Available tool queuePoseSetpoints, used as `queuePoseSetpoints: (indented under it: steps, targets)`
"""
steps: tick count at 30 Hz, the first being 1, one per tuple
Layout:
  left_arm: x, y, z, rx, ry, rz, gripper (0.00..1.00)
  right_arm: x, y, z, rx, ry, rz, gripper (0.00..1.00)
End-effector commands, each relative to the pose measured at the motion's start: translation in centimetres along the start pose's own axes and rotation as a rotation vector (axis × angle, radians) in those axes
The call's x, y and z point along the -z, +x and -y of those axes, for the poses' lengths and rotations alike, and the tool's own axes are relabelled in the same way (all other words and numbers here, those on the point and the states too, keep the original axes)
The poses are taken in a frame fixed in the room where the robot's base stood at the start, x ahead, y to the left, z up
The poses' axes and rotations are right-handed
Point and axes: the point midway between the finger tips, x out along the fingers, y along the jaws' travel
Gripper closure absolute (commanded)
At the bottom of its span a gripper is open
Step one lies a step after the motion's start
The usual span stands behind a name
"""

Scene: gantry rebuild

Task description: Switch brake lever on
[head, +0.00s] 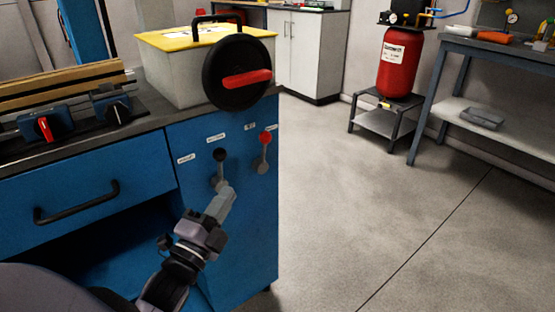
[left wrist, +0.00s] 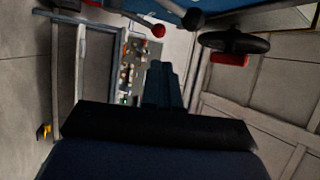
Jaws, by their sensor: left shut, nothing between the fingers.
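Two levers stand on the blue cabinet face: one with a black ball knob (head: 220,155) and one with a red ball knob (head: 265,137). Both knobs point up, on grey shafts. Small white labels beside them are too small to read, so I cannot tell which is the brake lever. My left gripper (head: 227,194) is shut and empty, close to the base of the black-knob lever; contact is unclear. In the left wrist view the shut fingers (left wrist: 162,72) lie below the red knob (left wrist: 159,30) and black knob (left wrist: 193,18), apart from both. My right gripper is out of view.
A black handwheel with a red handle (head: 246,79) juts out above the levers. A grey box with a yellow top (head: 165,80) sits on the bench. A blue drawer (head: 75,200) is at left. Open floor (head: 400,220) lies right; a red tank (head: 399,60) stands behind.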

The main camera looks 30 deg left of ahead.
Motion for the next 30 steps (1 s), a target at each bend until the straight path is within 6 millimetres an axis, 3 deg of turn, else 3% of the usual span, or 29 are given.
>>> queuePoseSetpoints:
  steps: [16,30]
  targets:
    - [-0.1,0.7,0.1,0.009,0.012,-0.001,1.00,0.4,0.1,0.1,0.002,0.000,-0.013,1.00]
    - [-0.1,7.5,0.1,0.010,0.013,-0.002,1.00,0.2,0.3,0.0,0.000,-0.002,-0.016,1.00]
